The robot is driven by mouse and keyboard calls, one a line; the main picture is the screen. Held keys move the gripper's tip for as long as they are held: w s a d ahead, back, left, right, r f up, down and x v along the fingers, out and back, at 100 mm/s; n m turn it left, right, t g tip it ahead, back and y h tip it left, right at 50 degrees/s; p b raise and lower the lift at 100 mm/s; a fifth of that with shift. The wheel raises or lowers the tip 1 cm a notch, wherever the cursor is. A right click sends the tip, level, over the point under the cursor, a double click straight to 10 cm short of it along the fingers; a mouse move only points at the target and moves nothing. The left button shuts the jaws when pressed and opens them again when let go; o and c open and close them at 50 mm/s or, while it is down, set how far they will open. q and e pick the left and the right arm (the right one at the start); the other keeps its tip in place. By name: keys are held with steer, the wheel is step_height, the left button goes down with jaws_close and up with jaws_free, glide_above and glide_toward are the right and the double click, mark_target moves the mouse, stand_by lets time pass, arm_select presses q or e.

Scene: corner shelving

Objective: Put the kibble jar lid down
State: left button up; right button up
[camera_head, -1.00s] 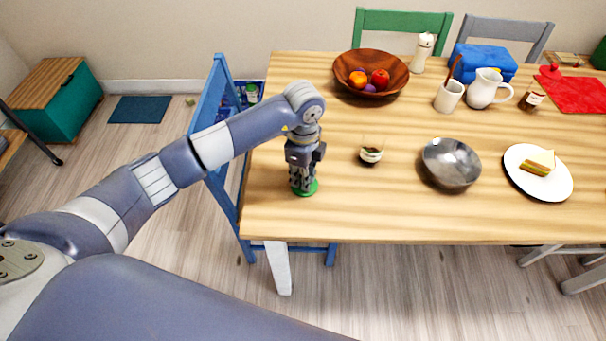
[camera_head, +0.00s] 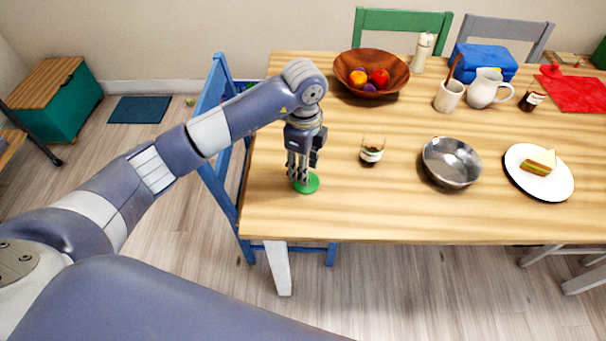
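The green lid (camera_head: 308,184) lies flat on the wooden table near its left front corner. My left gripper (camera_head: 298,177) points down just above the lid's left back part, and its fingers hide that part. I cannot tell whether the fingertips touch the lid or how far apart they are. A small clear jar (camera_head: 371,153) with a label and dark contents stands to the right of the lid; no lid shows on it. My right gripper is not in view.
A metal bowl (camera_head: 451,163) and a white plate (camera_head: 554,187) with a sandwich stand to the right. A wooden fruit bowl (camera_head: 343,72) stands at the back. A blue chair (camera_head: 212,110) is at the table's left edge. The table's front strip is clear.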

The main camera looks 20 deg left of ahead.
arm_select(q)
step_height(320, 180, up, 8)
steer(key=shift+b, duration=0.3)
steer(key=shift+f, duration=0.1)
stand_by(0.3)
